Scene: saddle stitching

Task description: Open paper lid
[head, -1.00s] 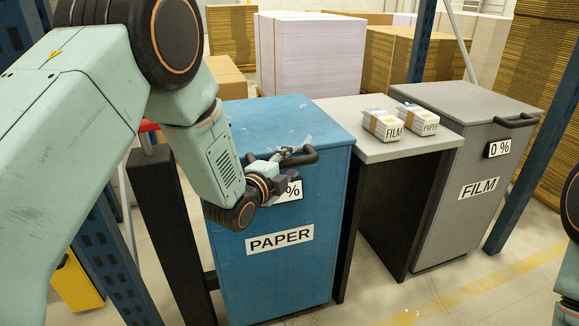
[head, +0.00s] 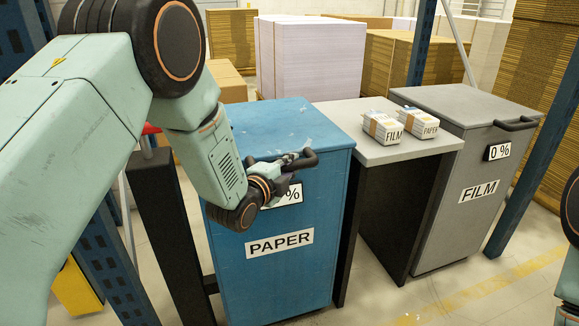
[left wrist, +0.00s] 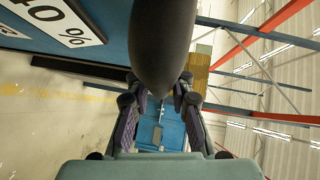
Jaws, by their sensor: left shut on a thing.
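The blue PAPER bin (head: 285,275) stands in the middle of the head view. Its blue lid (head: 262,122) lies flat and closed on top. The lid's dark handle (head: 309,159) sticks out at the front edge. My left gripper (head: 288,164) is at this handle, shut on it, and partly covers the percent label. In the left wrist view the dark handle (left wrist: 163,45) lies large between the fingers, with the "40 %" label (left wrist: 58,18) at upper left. My right gripper is not in view.
A grey table (head: 345,150) beside the bin carries two small bundles marked FILM (head: 384,127) and PAPER (head: 417,122). A closed grey FILM bin (head: 450,215) stands to its right. Blue rack posts (head: 535,150) flank the scene. Pale floor lies in front.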

